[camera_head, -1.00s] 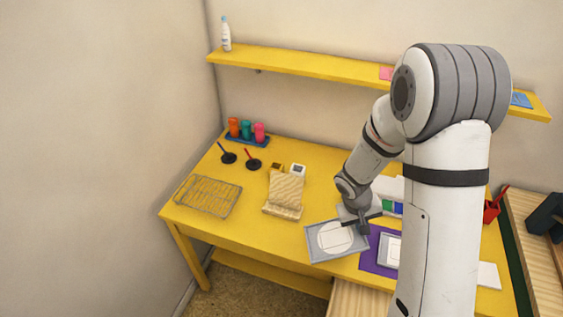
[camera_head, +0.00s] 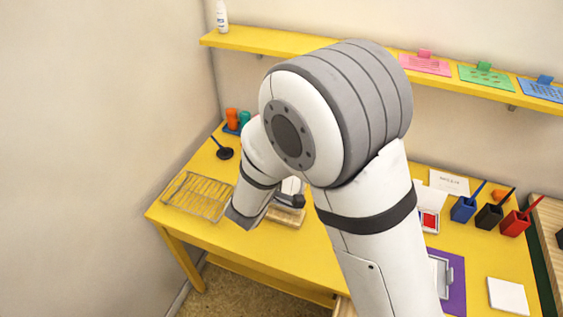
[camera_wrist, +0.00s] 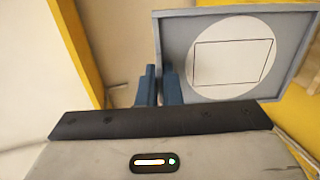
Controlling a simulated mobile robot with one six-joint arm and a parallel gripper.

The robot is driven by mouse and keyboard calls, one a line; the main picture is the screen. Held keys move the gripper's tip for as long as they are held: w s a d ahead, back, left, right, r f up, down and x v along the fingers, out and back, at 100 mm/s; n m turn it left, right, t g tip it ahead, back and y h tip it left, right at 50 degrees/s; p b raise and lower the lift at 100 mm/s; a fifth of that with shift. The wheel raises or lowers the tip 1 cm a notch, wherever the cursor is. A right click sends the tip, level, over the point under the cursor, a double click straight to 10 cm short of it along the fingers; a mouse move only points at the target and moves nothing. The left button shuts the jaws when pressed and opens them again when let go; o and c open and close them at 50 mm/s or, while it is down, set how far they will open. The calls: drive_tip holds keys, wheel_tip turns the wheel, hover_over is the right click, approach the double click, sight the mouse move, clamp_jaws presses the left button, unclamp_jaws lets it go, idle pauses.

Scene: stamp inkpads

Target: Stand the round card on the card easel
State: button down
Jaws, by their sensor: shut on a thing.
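The round card (camera_wrist: 234,27) is a white disc with a rectangle outline, set in a grey, rimmed square. In the wrist view it is at upper right, and its left rim passes between the blue fingers of my gripper (camera_wrist: 158,88), which is shut on it. In the head view my arm hides the card. The wooden card easel (camera_head: 285,217) is mostly behind my forearm; part of its front ledge shows. The wrist is over the easel area, but I cannot tell whether the card touches the easel.
A wire rack (camera_head: 198,197) lies left of the easel, with a black stamp (camera_head: 223,151) behind it. At right are a red inkpad (camera_head: 429,220), blue, black and red pots, a purple mat (camera_head: 457,300) and a white pad (camera_head: 507,295). The front table middle is clear.

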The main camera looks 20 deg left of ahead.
drive_tip(key=shift+s+a, duration=0.1)
drive_tip(key=shift+a, duration=0.05)
drive_tip(key=shift+s, duration=0.15)
drive_tip(key=shift+f, duration=0.3)
drive_tip(key=shift+w+f+b, duration=0.2)
drive_tip(key=shift+w+f, duration=0.25)
drive_tip(key=shift+f, duration=0.25)
drive_tip(key=shift+w+f+b, duration=0.2)
drive_tip(key=shift+w+f, duration=0.25)
drive_tip(key=shift+f, duration=0.25)
drive_tip(key=shift+w+f+b, duration=0.2)
drive_tip(key=shift+w+f, duration=0.25)
drive_tip(key=shift+f, duration=0.25)
wheel_tip(320, 180, down, 2)
drive_tip(key=b, duration=0.3)
drive_tip(key=shift+s+f, duration=0.15)
drive_tip(key=shift+f+b, duration=0.35)
drive_tip(key=shift+b, duration=0.65)
